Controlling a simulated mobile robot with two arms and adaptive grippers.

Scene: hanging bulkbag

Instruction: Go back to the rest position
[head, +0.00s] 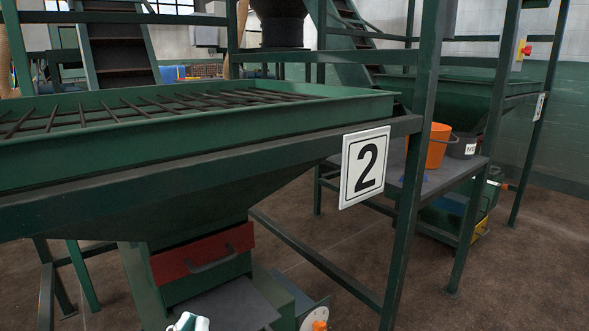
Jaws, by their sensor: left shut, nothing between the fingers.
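My left gripper (188,322) shows only as a small white and dark piece at the bottom edge, left of centre. It is shut and empty, in front of the lower part of a green hopper (180,135). Most of it is cut off by the frame edge. It appears below a red panel with a handle (203,254), and I cannot tell its distance from that panel. My right gripper is not in view.
The hopper's green frame, with a number 2 sign (364,167), fills the left and centre. A grey shelf (460,180) holds an orange bucket (437,147) and a dark bucket (463,147). Brown floor (540,262) is clear at the right.

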